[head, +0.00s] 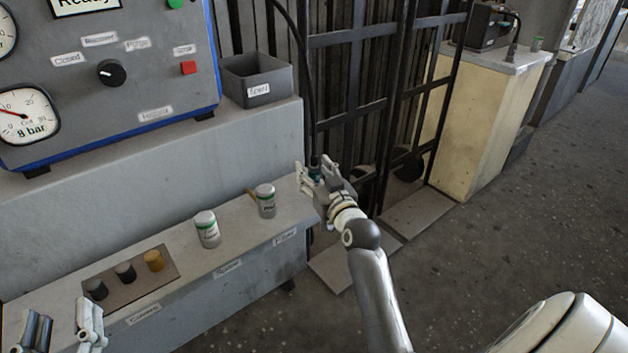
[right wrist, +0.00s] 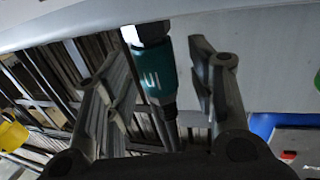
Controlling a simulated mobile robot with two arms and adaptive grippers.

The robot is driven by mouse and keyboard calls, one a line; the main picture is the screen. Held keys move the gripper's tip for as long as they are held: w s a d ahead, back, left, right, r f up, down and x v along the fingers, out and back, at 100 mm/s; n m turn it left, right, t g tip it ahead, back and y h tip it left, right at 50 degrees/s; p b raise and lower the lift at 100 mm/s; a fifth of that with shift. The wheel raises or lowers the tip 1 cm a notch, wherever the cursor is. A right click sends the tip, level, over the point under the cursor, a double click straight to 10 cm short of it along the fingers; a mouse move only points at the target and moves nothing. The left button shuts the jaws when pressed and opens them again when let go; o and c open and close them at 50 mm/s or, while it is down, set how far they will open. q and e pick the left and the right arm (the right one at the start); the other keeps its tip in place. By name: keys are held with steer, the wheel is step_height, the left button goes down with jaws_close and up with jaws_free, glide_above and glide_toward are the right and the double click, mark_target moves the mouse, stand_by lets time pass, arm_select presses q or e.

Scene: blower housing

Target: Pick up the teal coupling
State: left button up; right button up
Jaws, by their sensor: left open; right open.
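The teal coupling (right wrist: 157,76) hangs at the end of a dark hose and has pale marks on its side and a metal end. In the right wrist view it lies between the two fingers of my right gripper (right wrist: 165,85), with a visible gap to the right finger. In the head view the coupling (head: 315,173) is small and partly hidden by that gripper (head: 325,172), which is open. My left gripper (head: 62,328) is open and empty at the bottom left, near the bench's front.
A grey bin (head: 257,80) stands beside the control panel (head: 110,75). A dark metal cage (head: 345,40) is behind the coupling. The floor at right is clear.

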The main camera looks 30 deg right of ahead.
arm_select(q)
steer(key=shift+s+r, duration=0.1)
steer(key=shift+r, duration=0.25)
arm_select(e)
steer(key=shift+w, duration=0.2)
jaws_close()
